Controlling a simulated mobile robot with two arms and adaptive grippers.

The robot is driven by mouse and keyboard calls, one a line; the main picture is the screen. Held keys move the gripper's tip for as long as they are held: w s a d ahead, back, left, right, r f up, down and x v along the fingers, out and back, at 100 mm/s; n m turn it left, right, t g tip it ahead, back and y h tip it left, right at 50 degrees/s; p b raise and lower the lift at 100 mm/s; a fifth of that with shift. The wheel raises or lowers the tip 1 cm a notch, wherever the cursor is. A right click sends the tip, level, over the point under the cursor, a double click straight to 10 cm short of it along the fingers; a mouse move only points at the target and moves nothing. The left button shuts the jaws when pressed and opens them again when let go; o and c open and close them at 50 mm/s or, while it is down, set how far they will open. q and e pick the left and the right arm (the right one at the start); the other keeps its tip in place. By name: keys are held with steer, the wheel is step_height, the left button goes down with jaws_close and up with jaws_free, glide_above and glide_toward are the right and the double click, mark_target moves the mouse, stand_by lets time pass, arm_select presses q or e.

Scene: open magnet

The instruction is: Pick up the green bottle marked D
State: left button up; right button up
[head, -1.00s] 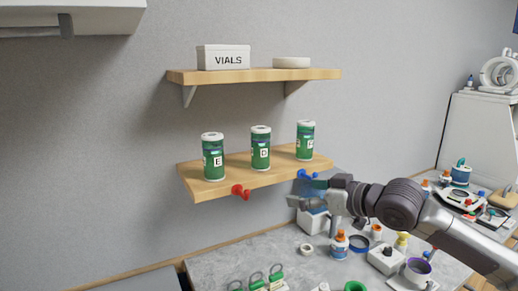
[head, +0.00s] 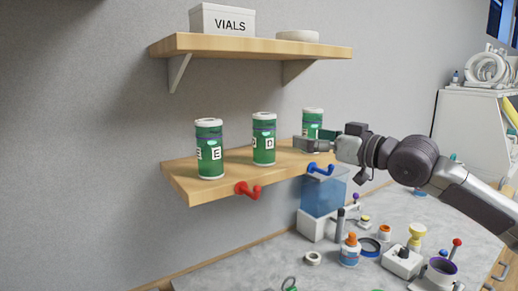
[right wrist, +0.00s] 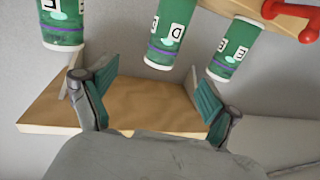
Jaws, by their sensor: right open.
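The green bottle marked D (head: 264,145) stands upright in the middle of a row of three on the lower wooden shelf (head: 222,186). In the right wrist view, which looks upside down, bottle D (right wrist: 166,40) is at the top centre, beyond the fingers. My right gripper (head: 312,143) is right of bottle D, above the shelf's right part, and partly covers the third bottle. In the right wrist view its two fingers (right wrist: 155,98) are spread, with nothing between them. My left gripper is out of view.
Bottle E (head: 209,150) stands left of D; the right bottle (head: 312,120) is close behind my gripper. Red (head: 248,190) and blue (head: 320,169) hooks stick out from the shelf front. The upper shelf (head: 240,47) overhangs, holding a VIALS box (head: 221,20). The bench below is cluttered.

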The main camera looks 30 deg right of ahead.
mark_target(273, 130)
steer(key=p+x, duration=0.4)
steer(key=x, duration=0.5)
steer(key=shift+s+f, duration=0.1)
steer(key=p+x, duration=0.2)
steer(key=x, duration=0.1)
steer(key=p+x, duration=0.1)
steer(key=shift+a+r, duration=0.3)
steer(key=shift+a, duration=0.15)
steer(key=shift+w+a+f, duration=0.2)
steer(key=shift+w+f, duration=0.05)
steer(key=shift+w, duration=0.35)
steer(key=shift+s+d, duration=0.1)
steer(key=shift+s, duration=0.05)
steer(key=shift+c, duration=1.4)
steer(key=shift+r, duration=0.1)
steer(key=c, duration=1.3)
